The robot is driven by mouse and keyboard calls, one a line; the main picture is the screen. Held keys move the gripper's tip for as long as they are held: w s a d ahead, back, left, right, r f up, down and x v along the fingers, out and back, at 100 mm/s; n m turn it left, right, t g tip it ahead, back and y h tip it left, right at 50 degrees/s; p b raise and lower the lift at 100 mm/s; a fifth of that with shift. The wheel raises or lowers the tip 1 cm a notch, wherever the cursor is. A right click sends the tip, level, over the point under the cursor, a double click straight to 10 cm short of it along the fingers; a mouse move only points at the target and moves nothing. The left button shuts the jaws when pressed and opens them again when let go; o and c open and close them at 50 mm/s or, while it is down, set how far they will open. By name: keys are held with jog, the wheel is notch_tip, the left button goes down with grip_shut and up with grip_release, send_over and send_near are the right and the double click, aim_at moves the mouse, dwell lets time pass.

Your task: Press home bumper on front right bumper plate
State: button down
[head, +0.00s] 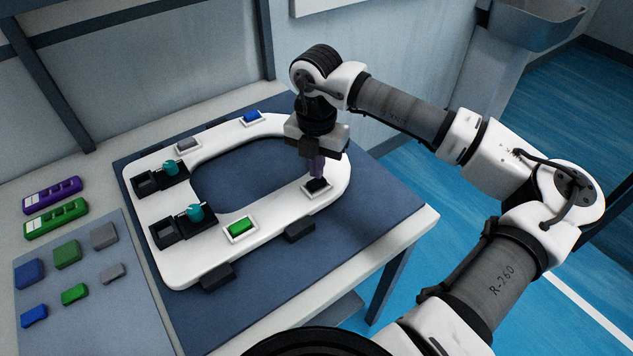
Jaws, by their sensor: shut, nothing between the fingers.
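The white toilet seat (281,208) lies on a dark blue mat, its rounded end to the right. Small white-rimmed plates are on it. The plate (307,193) on the near right of the ring has a dark bumper (318,184) at it. My gripper (317,176) points down right above this bumper, its purplish fingers shut and empty. The fingertips look at or very near the bumper's top; contact cannot be told. They partly hide it, so I cannot tell how deep it sits. A green bumper (241,226), a blue bumper (252,117) and a grey bumper (188,144) are at the other plates.
Two hinge blocks with teal knobs (195,212) are on the seat's left end. Dark blocks (300,230) lie at its near edge. A grey-blue mat (97,322) with several coloured blocks and two cases, purple (52,195) and green (57,218), are at left.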

aim_at(317, 181)
jog(key=shift+f+b, duration=1.1)
dwell(1.1)
notch_tip(317, 181, up, 8)
jog(key=p, duration=0.3)
dwell(0.9)
dwell(0.4)
